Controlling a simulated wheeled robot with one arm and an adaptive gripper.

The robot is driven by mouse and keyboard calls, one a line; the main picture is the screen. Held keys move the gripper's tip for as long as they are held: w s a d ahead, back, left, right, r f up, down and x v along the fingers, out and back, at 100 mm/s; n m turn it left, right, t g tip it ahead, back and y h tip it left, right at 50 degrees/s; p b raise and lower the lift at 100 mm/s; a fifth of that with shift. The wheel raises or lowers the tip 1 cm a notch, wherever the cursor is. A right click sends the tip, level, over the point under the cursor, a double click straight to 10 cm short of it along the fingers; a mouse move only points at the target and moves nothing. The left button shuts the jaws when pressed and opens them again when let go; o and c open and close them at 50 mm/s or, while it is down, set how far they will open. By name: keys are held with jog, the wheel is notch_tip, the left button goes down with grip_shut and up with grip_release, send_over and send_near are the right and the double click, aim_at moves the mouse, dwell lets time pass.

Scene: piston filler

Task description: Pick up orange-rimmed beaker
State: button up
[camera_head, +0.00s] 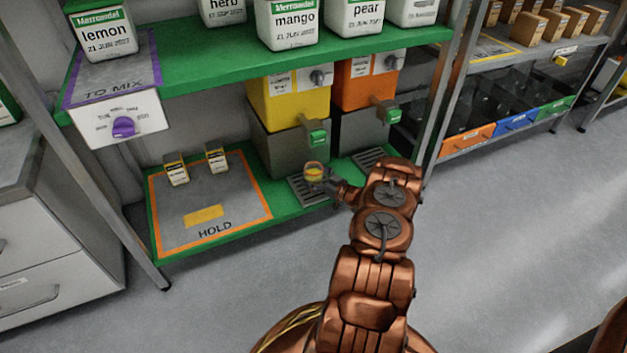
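The orange-rimmed beaker (314,173) is small, with yellow showing inside it. It is at the drip grate in front of the yellow dispenser (287,100), just below its green tap (318,138). I cannot tell whether it rests on the grate or is slightly above it. My gripper (325,183) comes in from the right, its tips at or against the beaker's side. The fingers are too small and partly hidden to tell whether they are open or shut.
An orange dispenser (362,82) stands to the right, with a second grate (368,157). The upper green shelf (200,72) carries labelled containers. A metal post (443,90) stands right of my arm.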

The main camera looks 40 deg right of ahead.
jog(key=c, duration=1.4)
jog(key=shift+o, duration=0.2)
